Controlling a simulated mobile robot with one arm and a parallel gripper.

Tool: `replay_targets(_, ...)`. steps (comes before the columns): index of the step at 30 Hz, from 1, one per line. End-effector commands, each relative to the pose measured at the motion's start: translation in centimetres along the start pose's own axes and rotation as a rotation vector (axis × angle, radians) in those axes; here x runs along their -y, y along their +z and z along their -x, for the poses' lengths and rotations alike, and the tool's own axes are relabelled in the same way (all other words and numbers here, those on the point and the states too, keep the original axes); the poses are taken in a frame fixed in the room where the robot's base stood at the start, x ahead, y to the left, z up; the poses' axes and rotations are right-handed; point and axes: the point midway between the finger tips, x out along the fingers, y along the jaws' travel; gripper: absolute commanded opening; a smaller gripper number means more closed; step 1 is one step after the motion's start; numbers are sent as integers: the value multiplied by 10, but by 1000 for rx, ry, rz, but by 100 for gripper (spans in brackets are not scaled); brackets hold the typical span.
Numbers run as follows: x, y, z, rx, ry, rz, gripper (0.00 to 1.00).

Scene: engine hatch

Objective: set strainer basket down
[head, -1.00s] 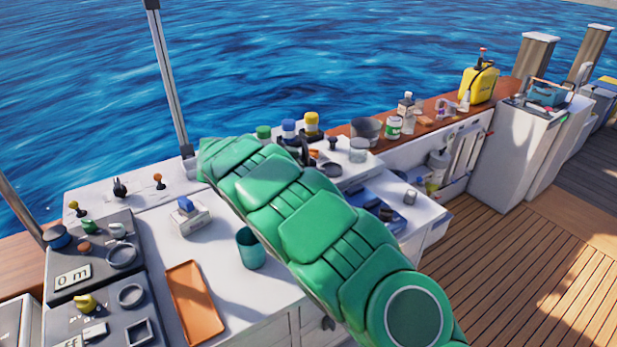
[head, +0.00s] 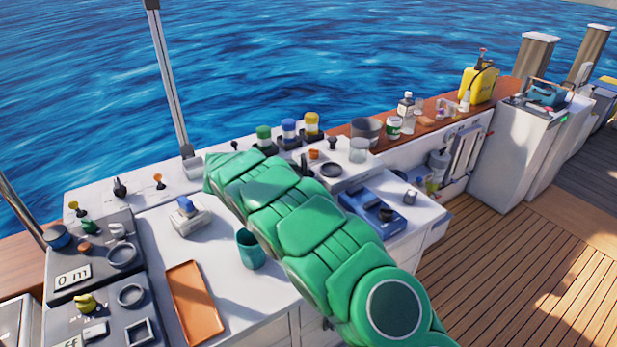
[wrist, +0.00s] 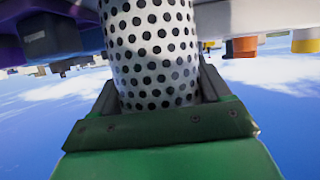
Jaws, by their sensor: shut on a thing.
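The strainer basket (wrist: 152,45) is a white metal cylinder with rows of round dark holes, large in the wrist view. My gripper (wrist: 157,92) is shut on it, with one dark finger on each side. The basket's far end runs out of the top of the wrist view. In the head view my green arm reaches over the white counter (head: 160,238), and its own links hide the gripper and the basket. I cannot tell how high the basket is above the counter.
An orange tray (head: 193,303), a teal cup (head: 250,250) and a small white box with a blue top (head: 190,217) stand left of my arm. Green, blue and yellow capped jars (head: 288,132) stand behind it. A blue case (head: 372,212) lies to the right.

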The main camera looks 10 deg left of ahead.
Motion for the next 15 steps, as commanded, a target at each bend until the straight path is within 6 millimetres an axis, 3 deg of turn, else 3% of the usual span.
replay_targets(5,0,2,-1,-1,0,1,44)
replay_targets(6,0,2,-1,-1,0,1,80)
replay_targets(10,0,2,-1,0,0,0,100)
replay_targets(15,0,2,-1,0,0,0,100)
